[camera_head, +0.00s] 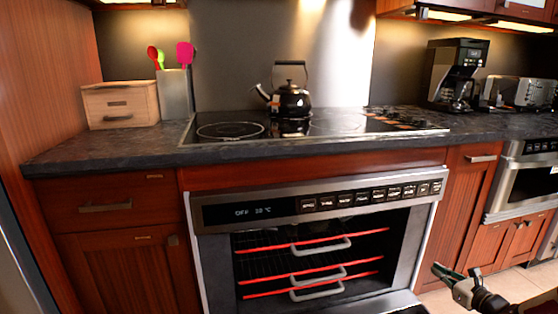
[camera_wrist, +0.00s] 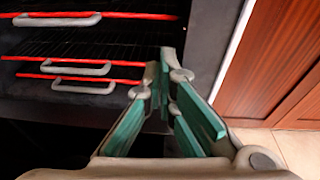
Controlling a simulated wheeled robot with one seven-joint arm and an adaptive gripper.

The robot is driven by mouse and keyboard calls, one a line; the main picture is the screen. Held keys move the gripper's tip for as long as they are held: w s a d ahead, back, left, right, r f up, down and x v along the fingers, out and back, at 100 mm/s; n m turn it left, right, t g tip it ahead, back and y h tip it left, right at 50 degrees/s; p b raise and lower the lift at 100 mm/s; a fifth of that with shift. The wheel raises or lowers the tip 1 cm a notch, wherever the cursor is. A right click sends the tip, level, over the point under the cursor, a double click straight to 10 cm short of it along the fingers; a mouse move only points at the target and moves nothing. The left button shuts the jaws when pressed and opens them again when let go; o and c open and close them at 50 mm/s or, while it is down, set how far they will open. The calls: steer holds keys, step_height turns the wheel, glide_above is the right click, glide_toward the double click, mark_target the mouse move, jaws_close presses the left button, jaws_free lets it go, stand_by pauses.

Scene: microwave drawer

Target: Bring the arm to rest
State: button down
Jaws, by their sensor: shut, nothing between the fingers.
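My gripper (camera_head: 446,272) shows at the lower right of the head view, in front of the wood cabinet to the right of the oven (camera_head: 320,207). It is shut and empty. In the wrist view my gripper (camera_wrist: 160,72) has its green-padded fingers closing to a point, with the oven's dark interior behind them. It looks apart from the oven racks, though the exact gap is hard to tell. My arm runs off the lower right edge of the head view.
The oven is open, with red-fronted racks (camera_head: 315,272) and grey handles inside; its lowered door (camera_head: 405,310) shows at the bottom edge. A black kettle (camera_head: 291,102) stands on the cooktop (camera_head: 220,133). A coffee maker (camera_head: 455,75) and a toaster (camera_head: 520,93) stand at the right. Tiled floor (camera_head: 515,287) is visible lower right.

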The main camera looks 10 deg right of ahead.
steer(key=w+a+r+n+g+y, duration=0.3)
steer(key=a+r+n+g+y, duration=0.3)
steer(key=a+r+n, duration=0.9)
steer(key=s+a+r+n+g, duration=0.2)
steer(key=s+a+r, duration=0.2)
steer(key=a, duration=0.5)
steer(key=s+a+r+n+g+y, duration=0.1)
steer(key=s+a+r+n+g, duration=0.3)
steer(key=a, duration=0.4)
steer(key=s+a+r+n+g, duration=0.1)
steer(key=s+a+r, duration=0.35)
steer(key=a, duration=0.45)
steer(key=s+a+r+n+g+h, duration=0.2)
steer(key=s+a+n, duration=0.1)
steer(key=s, duration=0.5)
steer(key=s+a+r+n+g+h, duration=0.1)
steer(key=s+a+r+n, duration=0.25)
steer(key=s, duration=0.35)
steer(key=s+d+f+n+h, duration=0.1)
steer(key=s+d+n+h, duration=0.15)
steer(key=s, duration=0.55)
steer(key=s+d+f+n+h, duration=0.1)
steer(key=s+d+n+h, duration=0.15)
steer(key=s, duration=0.55)
step_height(320, 180, up, 31)
steer(key=n+t+p, duration=0.1)
steer(key=t+p, duration=0.3)
steer(key=p, duration=2.5)
steer(key=shift+a+f, duration=0.15)
steer(key=shift+f, duration=0.15)
